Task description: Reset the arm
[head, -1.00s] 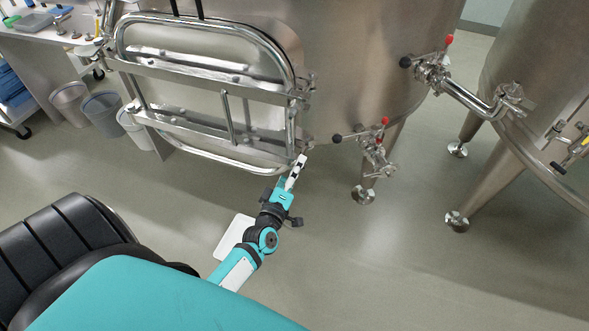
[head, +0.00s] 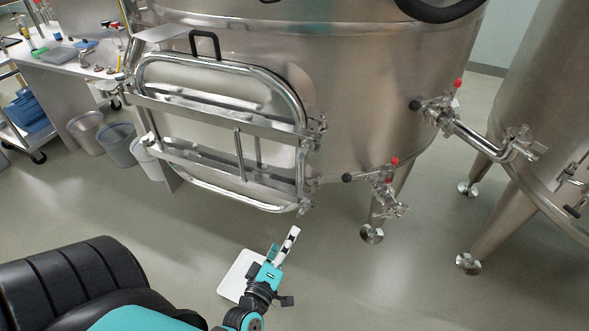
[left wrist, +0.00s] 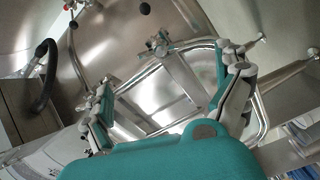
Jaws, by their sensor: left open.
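My left gripper (head: 284,246) is in the lower middle of the head view, apart from the vat and in front of and below its hatch. In the left wrist view the two fingers of the left gripper (left wrist: 166,95) stand wide apart with nothing between them. The steel vat (head: 370,90) has a rectangular hatch door (head: 200,125), which looks closed against its wall. The hatch frame (left wrist: 190,75) shows beyond the fingers in the left wrist view. My right gripper is in neither view.
Valves with red and black knobs (head: 380,180) stick out from the vat's lower right. A second vat (head: 555,100) stands at the right. Bins (head: 118,140) and a bench (head: 60,60) are at the left. The floor (head: 340,280) right of my left gripper is clear.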

